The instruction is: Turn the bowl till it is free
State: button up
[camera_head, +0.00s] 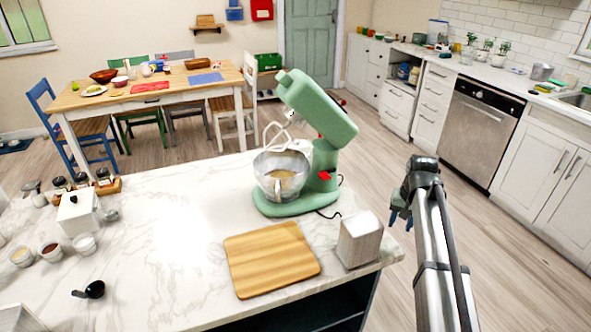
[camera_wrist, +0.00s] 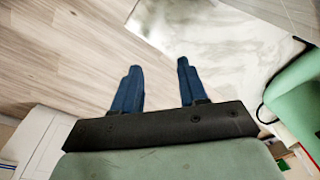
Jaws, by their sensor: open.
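A steel mixing bowl (camera_head: 281,179) sits on the base of a green stand mixer (camera_head: 315,110) on the marble island. The bowl holds something yellowish. The mixer head is tilted up, with a pale beater (camera_head: 275,135) hanging above the bowl. My gripper (camera_head: 401,215) is off the island's right edge, to the right of the mixer and apart from the bowl. In the wrist view my gripper (camera_wrist: 157,85) has its two blue fingers apart with nothing between them. Part of the green mixer (camera_wrist: 295,100) shows there at the right; the bowl is not visible in that view.
Jars and small bowls (camera_head: 84,243) are at the island's left. Marble between them and the mixer is clear.

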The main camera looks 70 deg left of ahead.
jog(key=s+a+r+n, duration=0.1)
jog(key=s+a+r, duration=0.4)
jog(key=s, duration=0.4)
jog(key=s+a+r+n, duration=0.1)
jog(key=s+a+r, duration=0.2)
jog(key=s+a, duration=0.5)
jog(key=n+t+y, duration=0.1)
jog(key=y, duration=0.1)
send_near(277, 188)
jog(key=f, duration=0.2)
jog(key=shift+a+x, duration=0.15)
jog(key=shift+x, duration=1.75)
jog(key=shift+a+x, duration=0.15)
jog(key=shift+x, duration=1.8)
jog(key=shift+w+r, duration=0.1)
grip_shut()
